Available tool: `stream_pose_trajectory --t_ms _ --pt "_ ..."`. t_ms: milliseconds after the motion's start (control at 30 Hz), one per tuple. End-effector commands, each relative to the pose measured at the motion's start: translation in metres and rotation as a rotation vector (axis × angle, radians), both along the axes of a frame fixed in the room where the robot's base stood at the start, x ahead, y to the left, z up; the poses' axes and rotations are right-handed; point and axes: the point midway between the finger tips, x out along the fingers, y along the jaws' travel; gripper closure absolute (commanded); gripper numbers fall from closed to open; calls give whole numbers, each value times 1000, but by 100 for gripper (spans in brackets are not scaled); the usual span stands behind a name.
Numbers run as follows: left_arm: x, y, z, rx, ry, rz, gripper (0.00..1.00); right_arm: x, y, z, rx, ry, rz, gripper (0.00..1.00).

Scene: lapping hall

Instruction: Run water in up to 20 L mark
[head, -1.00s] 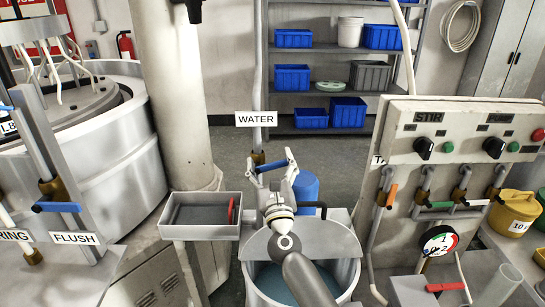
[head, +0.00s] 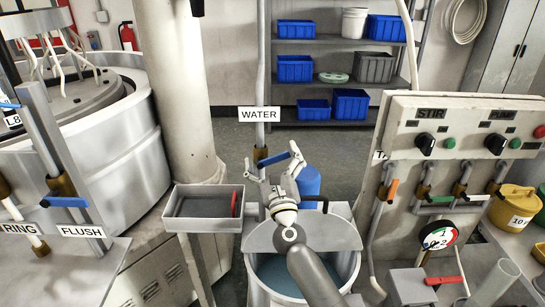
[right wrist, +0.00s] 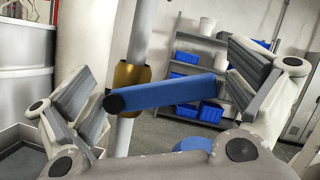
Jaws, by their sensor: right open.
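The blue water valve lever (head: 275,158) sits on a brass valve body (head: 260,157) on the pipe below the WATER label (head: 259,114). The lever lies roughly level, slanting across the pipe. My right gripper (head: 273,162) is open at the lever, one finger on each side. In the right wrist view the lever (right wrist: 165,94) crosses between the spread fingers; contact with the right finger is unclear. The metal tank (head: 352,262) below holds bluish water (head: 280,277), partly hidden by my arm and its lid. No 20 L mark is legible. My left gripper is out of view.
A grey tray (head: 203,224) with a red-handled item (head: 235,204) stands left of the tank. A control panel (head: 465,125) with several valves stands right. A blue cylinder (head: 308,182) is behind the tank. Shelves (head: 345,83) stand at the back.

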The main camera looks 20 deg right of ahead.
Motion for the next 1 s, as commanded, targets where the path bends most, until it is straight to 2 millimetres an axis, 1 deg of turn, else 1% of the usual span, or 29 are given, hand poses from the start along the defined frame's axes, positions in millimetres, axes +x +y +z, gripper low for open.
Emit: stream_pose_trajectory --t_ms 167,267,367,600,700,833,1000 --pt "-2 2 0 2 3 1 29 -3 0 -2 1 1 1 0" --pt "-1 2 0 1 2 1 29 -12 2 -6 1 2 0 0" --pt "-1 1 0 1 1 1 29 -27 3 -12 1 3 0 0" --pt "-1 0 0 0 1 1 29 -73 8 -29 0 4 0 0" --pt "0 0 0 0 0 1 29 -88 10 -34 -1 3 1 0" --pt "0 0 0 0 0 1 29 -103 12 -40 -1 2 1 0" --pt "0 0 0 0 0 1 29 -111 13 -42 0 0 0 0"
